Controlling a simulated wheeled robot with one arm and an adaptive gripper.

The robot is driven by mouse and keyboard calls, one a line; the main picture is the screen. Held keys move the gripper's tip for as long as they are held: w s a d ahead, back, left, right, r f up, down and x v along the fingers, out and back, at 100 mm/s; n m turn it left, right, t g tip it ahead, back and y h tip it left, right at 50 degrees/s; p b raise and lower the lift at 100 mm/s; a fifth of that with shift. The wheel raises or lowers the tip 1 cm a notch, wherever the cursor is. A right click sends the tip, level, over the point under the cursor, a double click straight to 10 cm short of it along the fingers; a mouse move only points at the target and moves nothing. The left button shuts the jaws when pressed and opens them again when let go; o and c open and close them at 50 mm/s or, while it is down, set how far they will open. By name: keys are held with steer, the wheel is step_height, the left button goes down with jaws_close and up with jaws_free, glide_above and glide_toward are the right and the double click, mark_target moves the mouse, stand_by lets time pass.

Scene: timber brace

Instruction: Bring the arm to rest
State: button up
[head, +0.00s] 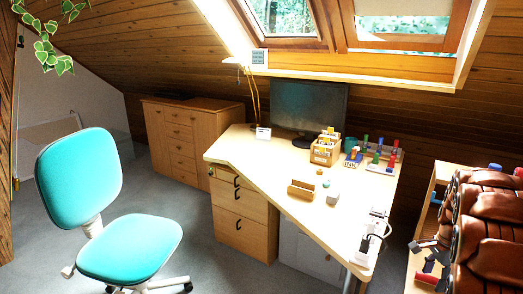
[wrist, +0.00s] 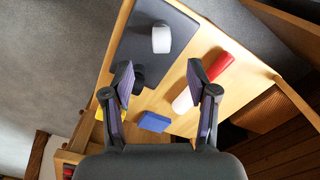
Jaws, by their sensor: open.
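My gripper (wrist: 160,72) is open in the wrist view, with its two dark fingers spread apart and nothing held between them. It is above a light wooden surface (wrist: 178,72) that carries several small objects. A blue block (wrist: 154,122) lies between the fingers in the picture, and a white cylinder (wrist: 183,101) shows beside the right finger. A black object (wrist: 137,78) is partly hidden by the left finger. The height of the gripper above these things is hard to tell. In the head view, dark finger-like parts show at the lower right, too small to read clearly.
A dark grey mat (wrist: 140,45) bears a white object (wrist: 161,39); a red cylinder (wrist: 219,66) lies nearby. A desk (head: 275,158) with a monitor (head: 308,106) stands centrally. A turquoise chair (head: 130,248) stands left on open grey floor (head: 205,250). The sloped wooden ceiling is low behind.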

steer(key=s+a+r+n+p, duration=0.2)
steer(key=s+a+r+n, duration=0.15)
steer(key=a+r, duration=0.35)
steer(key=s+a+r+n+g+p, duration=0.1)
steer(key=s+a+r+n+p, duration=0.2)
steer(key=a, duration=0.7)
steer(key=s+a+r+n+p, duration=0.1)
steer(key=s+a+r+n, duration=0.2)
steer(key=s+a+r, duration=0.35)
steer(key=s+a+r+n+p, duration=0.2)
steer(key=s+a+n, duration=0.3)
steer(key=s, duration=0.3)
steer(key=s+a+r+n+p, duration=0.2)
steer(key=s+a+n, duration=0.2)
steer(key=s+a, duration=0.4)
steer(key=shift+s+n+g, duration=0.35)
steer(key=shift+s+g, duration=0.05)
steer(key=shift+s, duration=0.15)
